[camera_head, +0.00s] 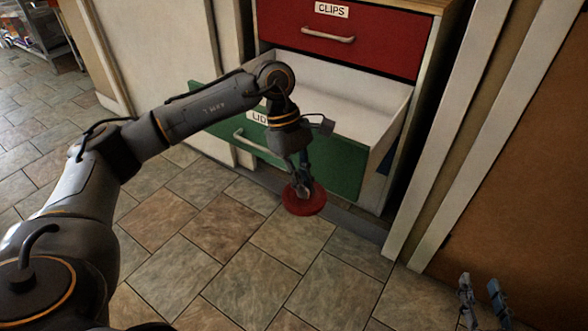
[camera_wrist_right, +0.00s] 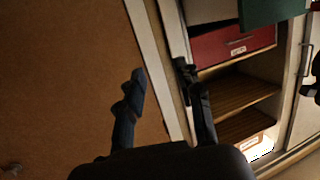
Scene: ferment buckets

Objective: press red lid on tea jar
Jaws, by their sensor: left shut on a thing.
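A round red lid (camera_head: 304,201) hangs below my left gripper (camera_head: 303,188) in the head view, in front of the open green drawer. The left gripper is shut on the lid, which looks roughly level above the tiled floor. My right gripper (camera_head: 484,291) shows at the bottom right of the head view, its two fingers apart with nothing between them. In the right wrist view the right gripper (camera_wrist_right: 160,85) is also open and empty. No tea jar is visible in either view.
The green drawer (camera_head: 330,158), with a partly hidden "LID" label, is pulled out and looks empty inside. A red drawer (camera_head: 385,38) labelled "CLIPS" is shut above it. A brown panel (camera_head: 520,170) stands at the right. Tiled floor (camera_head: 215,255) is clear in front.

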